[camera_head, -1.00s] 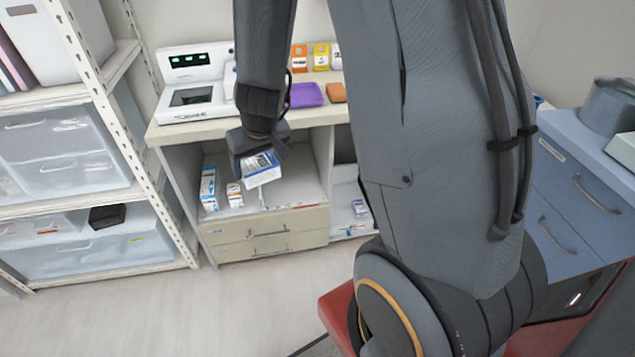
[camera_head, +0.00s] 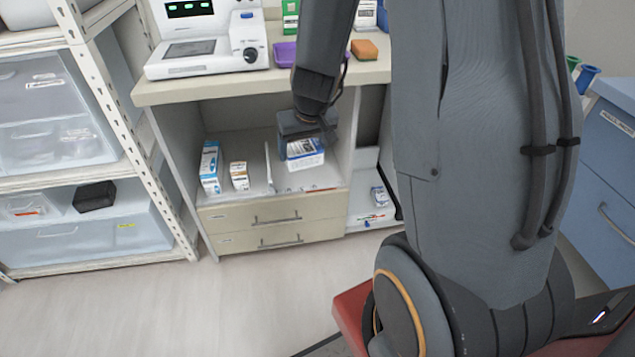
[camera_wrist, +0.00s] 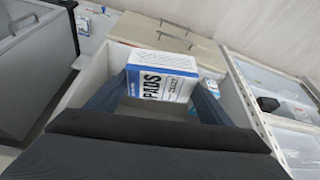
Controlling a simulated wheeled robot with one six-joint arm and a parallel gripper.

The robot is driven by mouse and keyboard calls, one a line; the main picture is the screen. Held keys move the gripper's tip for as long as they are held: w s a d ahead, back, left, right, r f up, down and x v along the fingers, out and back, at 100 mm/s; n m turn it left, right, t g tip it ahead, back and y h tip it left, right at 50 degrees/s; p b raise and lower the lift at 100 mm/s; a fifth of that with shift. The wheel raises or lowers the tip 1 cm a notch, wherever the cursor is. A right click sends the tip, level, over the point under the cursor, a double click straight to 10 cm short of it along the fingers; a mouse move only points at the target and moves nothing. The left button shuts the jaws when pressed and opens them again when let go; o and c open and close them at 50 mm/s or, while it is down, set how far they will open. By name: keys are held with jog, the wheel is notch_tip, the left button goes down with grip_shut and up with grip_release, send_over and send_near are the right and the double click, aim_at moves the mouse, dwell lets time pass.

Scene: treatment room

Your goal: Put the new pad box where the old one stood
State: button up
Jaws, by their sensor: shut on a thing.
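A white and blue box marked PADS (camera_head: 305,155) is in my gripper (camera_head: 304,128), inside the open compartment of the cabinet (camera_head: 190,92). In the wrist view the pad box (camera_wrist: 162,78) sits between my two fingers (camera_wrist: 155,105), its lettered face towards the camera. My gripper is shut on it. In the head view the box is right of a thin white upright divider (camera_head: 268,168). Whether its underside touches the compartment floor (camera_head: 256,182), I cannot tell. No second pad box can be made out.
A tall blue and white box (camera_head: 210,167) and a small white box (camera_head: 239,175) stand left of the divider. The cabinet's right wall is close beside my gripper. A white device (camera_head: 205,45), a purple tray (camera_head: 285,54) and an orange block (camera_head: 364,49) are on top.

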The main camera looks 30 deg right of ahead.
jog(key=w+d+f+m+b, duration=0.15)
jog(key=d+f+b, duration=0.25)
jog(key=f+b, duration=0.5)
jog(key=w+d+f+b, duration=0.3)
jog(key=d+f+b, duration=0.1)
jog(key=f+b, duration=0.5)
jog(key=w+d+f+m+b, duration=0.15)
jog(key=d+f+b, duration=0.25)
jog(key=f+b, duration=0.5)
jog(key=shift+n+h, duration=0.4)
jog(key=shift+n, duration=0.1)
jog(key=w+d+b, duration=0.1)
jog(key=w, duration=0.4)
jog(key=w+d+b, duration=0.1)
jog(key=w+d, duration=0.1)
jog(key=w, duration=0.4)
jog(key=w+d, duration=0.1)
jog(key=w, duration=0.5)
jog(key=shift+w+d+b, duration=0.25)
jog(key=shift+d+b, duration=0.1)
jog(key=shift+b, duration=0.05)
jog(key=shift+f+b, duration=1)
jog(key=shift+f, duration=0.65)
jog(key=shift+f, duration=0.15)
jog(key=o, duration=1.1)
